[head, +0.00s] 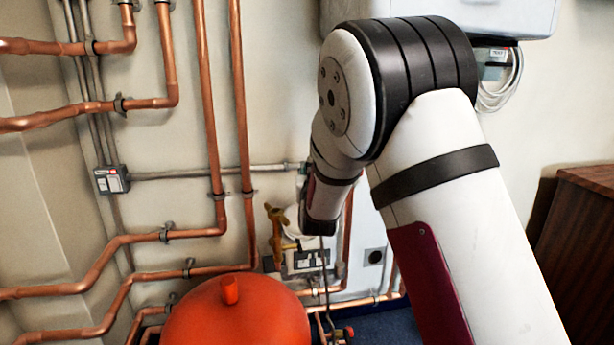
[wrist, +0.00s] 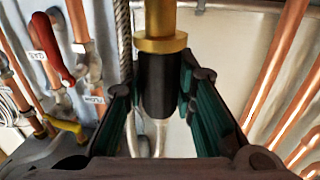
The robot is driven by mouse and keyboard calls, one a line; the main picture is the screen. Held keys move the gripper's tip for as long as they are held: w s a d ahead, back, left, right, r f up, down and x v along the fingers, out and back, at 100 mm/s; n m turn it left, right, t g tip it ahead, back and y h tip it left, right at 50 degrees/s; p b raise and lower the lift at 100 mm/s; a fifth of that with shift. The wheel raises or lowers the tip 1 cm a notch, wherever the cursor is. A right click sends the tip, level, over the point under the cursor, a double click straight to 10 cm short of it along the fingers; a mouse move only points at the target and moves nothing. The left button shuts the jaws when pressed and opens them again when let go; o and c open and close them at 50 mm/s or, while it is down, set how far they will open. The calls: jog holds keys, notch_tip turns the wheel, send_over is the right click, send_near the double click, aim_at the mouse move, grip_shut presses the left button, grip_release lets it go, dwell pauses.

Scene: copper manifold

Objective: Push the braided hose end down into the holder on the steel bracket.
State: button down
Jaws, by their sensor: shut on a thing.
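In the wrist view my gripper (wrist: 160,90) has its two green-padded fingers on either side of a black sleeve, closed on it. This sleeve belongs to what looks like the hose end (wrist: 158,78), with a brass collar and brass shaft above it, standing roughly upright in the picture. A braided hose (wrist: 122,35) runs vertically just left of the brass collar. In the head view my arm hides my gripper, and a thin dark line (head: 324,265) hangs below the wrist. I cannot make out the holder or the steel bracket with certainty in either view.
Copper pipes (head: 207,100) run along the wall to the left. An orange rounded vessel (head: 237,315) stands low in front. A brass valve (head: 277,228) is just left of my wrist. The wrist view shows a red lever (wrist: 52,48) at left and copper pipes (wrist: 275,70) at right.

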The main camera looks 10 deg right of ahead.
jog(key=shift+w+d+n+y+p, duration=0.6)
jog(key=shift+w+d+y+p, duration=0.3)
jog(key=shift+w+d, duration=1.05)
notch_tip(320, 180, down, 30)
jog(key=b, duration=0.6)
jog(key=shift+w+a+b, duration=0.15)
jog(key=shift+a+b, duration=0.15)
jog(key=shift+a, duration=0.15)
jog(key=shift+f, duration=0.2)
jog(key=shift+f, duration=1.15)
jog(key=shift+f, duration=0.75)
dwell(0.6)
jog(key=c, duration=1.2)
grip_release()
jog(key=shift+c, duration=0.2)
